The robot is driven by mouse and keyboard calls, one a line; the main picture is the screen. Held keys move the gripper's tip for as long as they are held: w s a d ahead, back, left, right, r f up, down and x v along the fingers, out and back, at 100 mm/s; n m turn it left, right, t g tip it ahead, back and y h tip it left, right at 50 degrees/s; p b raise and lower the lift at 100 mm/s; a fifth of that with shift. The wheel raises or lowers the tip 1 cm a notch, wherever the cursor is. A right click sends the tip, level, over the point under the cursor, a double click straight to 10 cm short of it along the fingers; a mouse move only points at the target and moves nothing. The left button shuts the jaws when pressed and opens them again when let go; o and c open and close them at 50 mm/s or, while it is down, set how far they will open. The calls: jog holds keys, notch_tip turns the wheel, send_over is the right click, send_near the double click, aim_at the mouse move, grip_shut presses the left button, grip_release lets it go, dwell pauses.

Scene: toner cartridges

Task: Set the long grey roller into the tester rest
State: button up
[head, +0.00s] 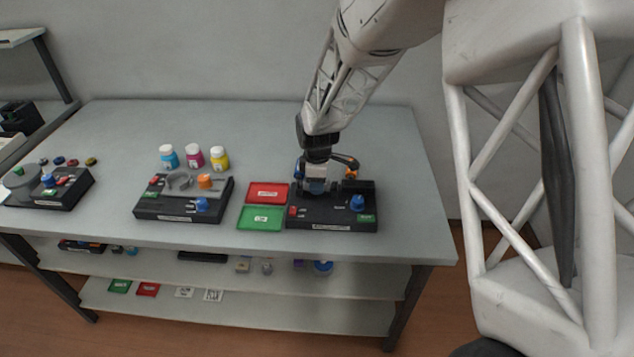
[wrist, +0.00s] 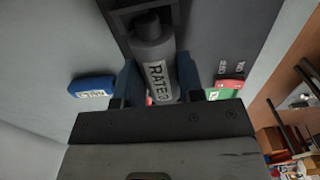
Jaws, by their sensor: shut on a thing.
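My gripper (head: 316,188) is over the black tester (head: 333,224) at the right of the table. In the wrist view its blue fingers (wrist: 158,82) are shut on the sides of a grey roller (wrist: 155,48). In the head view the gripper mostly hides the roller and the rest.
The tester has a blue knob (head: 357,203) and a red button (head: 292,211). Red (head: 268,193) and green (head: 261,217) trays lie just left of it. Another black station (head: 180,212) and several bottles (head: 194,156) stand further left. The table's back right is clear.

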jog(key=shift+f, duration=0.2)
dwell(0.7)
jog(key=o, duration=1)
jog(key=shift+r, duration=0.15)
jog(key=shift+r, duration=2.2)
